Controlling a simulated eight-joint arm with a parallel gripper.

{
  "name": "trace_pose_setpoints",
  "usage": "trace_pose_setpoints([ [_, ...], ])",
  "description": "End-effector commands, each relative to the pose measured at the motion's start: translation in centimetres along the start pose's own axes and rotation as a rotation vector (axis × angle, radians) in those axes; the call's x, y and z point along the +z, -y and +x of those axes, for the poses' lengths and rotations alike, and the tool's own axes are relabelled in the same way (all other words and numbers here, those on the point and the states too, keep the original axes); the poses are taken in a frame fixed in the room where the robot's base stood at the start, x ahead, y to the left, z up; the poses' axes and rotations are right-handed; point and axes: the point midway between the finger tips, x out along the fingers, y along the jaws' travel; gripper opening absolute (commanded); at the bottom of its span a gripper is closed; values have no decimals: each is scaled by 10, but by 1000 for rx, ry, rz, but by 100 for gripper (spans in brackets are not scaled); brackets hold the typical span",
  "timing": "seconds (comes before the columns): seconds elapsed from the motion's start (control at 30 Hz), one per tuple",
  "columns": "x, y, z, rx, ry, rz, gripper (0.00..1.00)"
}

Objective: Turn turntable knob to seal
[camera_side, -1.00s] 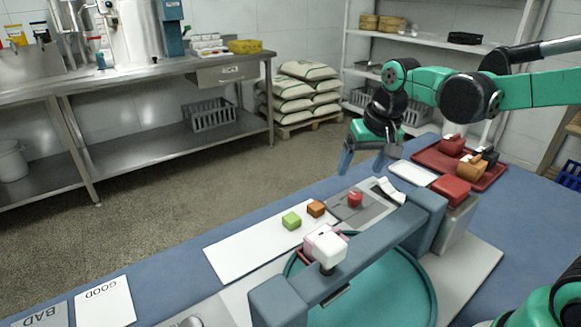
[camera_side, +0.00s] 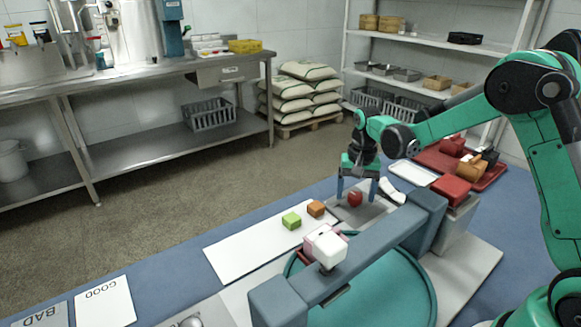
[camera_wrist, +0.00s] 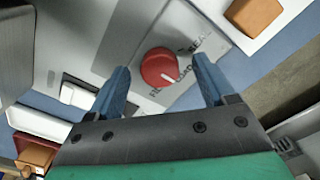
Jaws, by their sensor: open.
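The red round knob (camera_side: 355,198) stands on a grey panel (camera_side: 368,216) behind the teal turntable (camera_side: 395,280). In the wrist view the knob (camera_wrist: 158,64) has a short white mark pointing to its lower right, and printed lettering lies around it, partly covered. My gripper (camera_side: 357,190) points down over the knob with its blue fingers open. In the wrist view my gripper (camera_wrist: 161,72) has one finger on each side of the knob, with gaps between. I cannot tell exactly how low the fingertips are.
Green (camera_side: 291,221) and orange (camera_side: 316,208) blocks lie on a white board left of the knob. A red box (camera_side: 451,190) and a red tray (camera_side: 490,178) are to the right.

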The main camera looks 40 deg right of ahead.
Motion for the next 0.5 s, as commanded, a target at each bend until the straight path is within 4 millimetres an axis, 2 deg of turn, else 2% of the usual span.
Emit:
trace_pose_setpoints([
  [0.23, 0, 0, 2, 0, 0, -1, 76],
  [0.27, 0, 0, 2, 0, 0, -1, 73],
  [0.5, 0, 0, 2, 0, -1, -1, 5],
])
